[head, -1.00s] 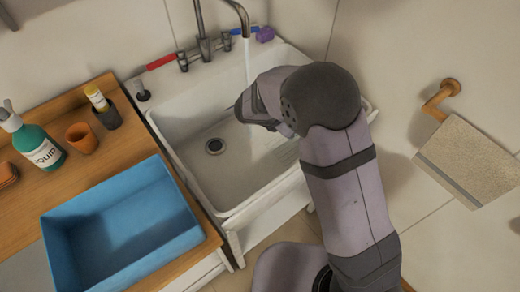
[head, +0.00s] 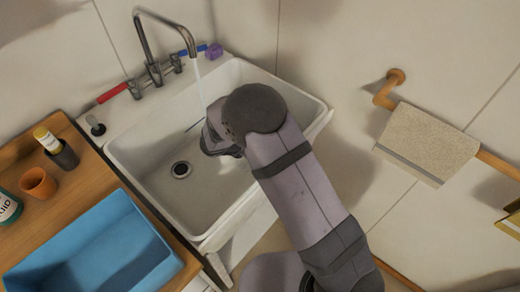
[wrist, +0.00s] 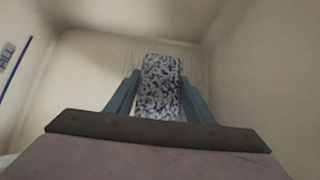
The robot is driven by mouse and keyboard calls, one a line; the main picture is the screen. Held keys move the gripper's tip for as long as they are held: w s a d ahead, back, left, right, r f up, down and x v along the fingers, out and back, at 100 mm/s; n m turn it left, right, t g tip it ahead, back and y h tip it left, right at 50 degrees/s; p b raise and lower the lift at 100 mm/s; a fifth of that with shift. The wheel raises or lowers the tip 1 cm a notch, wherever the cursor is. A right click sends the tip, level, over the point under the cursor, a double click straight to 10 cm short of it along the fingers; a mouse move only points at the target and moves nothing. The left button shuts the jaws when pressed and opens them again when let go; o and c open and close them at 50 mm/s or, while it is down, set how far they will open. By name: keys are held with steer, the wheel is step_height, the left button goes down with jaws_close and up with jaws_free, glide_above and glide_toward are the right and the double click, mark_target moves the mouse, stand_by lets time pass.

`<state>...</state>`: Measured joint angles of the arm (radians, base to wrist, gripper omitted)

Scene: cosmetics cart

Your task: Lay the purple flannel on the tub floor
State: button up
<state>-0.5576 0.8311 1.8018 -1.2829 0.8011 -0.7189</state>
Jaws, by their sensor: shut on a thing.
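A purple-and-white speckled piece (wrist: 161,85), which looks like the flannel, is held between the two teal fingers of my gripper (wrist: 160,92). In the head view my gripper (head: 217,142) is inside the white tub (head: 150,150), right of and behind the dark drain (head: 181,170). My arm hides the fingers and the flannel there. In the wrist view the pale tub walls surround the flannel, with a blue line (wrist: 14,84) at the left. I cannot tell whether the flannel touches the floor.
Water runs from the tap (head: 165,40) into the tub, behind my gripper. A purple block (head: 215,51) sits on the back rim. A blue basin (head: 165,270) stands on the wooden counter at left, near an orange cup (head: 38,183). A beige towel (head: 430,142) hangs at right.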

steer(key=shift+f, duration=1.95)
steer(key=shift+f, duration=0.2)
steer(key=o, duration=1.1)
steer(key=shift+o, duration=0.2)
steer(key=shift+r, duration=0.1)
steer(key=shift+r, duration=0.15)
steer(key=v, duration=1.2)
steer(key=shift+b, duration=0.45)
